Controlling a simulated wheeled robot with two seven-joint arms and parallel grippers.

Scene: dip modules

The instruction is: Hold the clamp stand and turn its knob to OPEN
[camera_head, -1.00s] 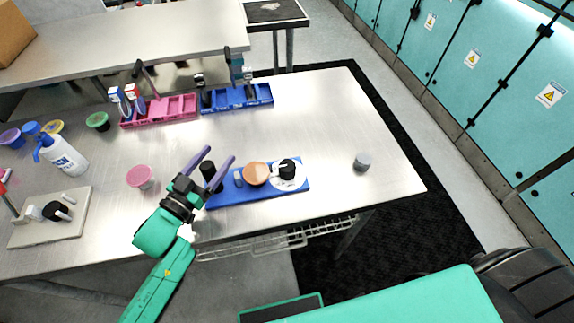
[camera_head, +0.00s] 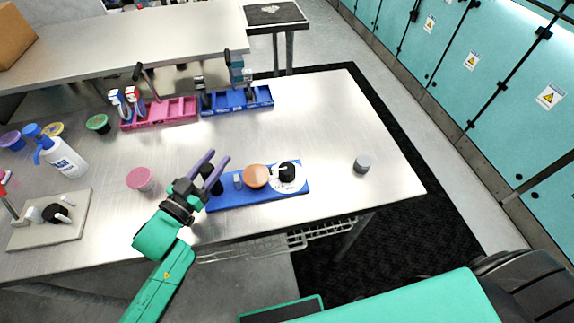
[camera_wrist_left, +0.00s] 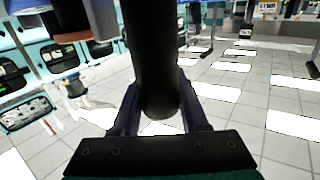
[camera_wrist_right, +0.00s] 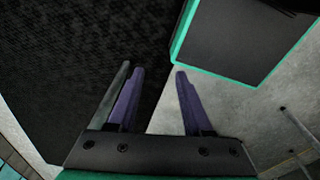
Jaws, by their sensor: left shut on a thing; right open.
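The clamp stand has a blue base (camera_head: 245,197) near the table's front edge. A black post (camera_head: 211,174) rises at its left end, an orange round cap (camera_head: 256,176) is in the middle, and a black knob (camera_head: 287,172) with a white pointer sits on a white dial at the right. The pointer reaches left; dial lettering is unreadable. My left gripper (camera_head: 213,168) is shut on the black post, which also fills the left wrist view (camera_wrist_left: 152,70) between the fingers. My right gripper (camera_wrist_right: 153,100) is open and empty over the floor, outside the head view.
A grey cylinder (camera_head: 362,163) stands right of the stand, and a pink-lidded cup (camera_head: 140,179) left of it. A beige board (camera_head: 40,236) with another black knob and a spray bottle (camera_head: 62,157) are farther left. Pink (camera_head: 160,119) and blue (camera_head: 238,109) trays stand behind. Mid-table is clear.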

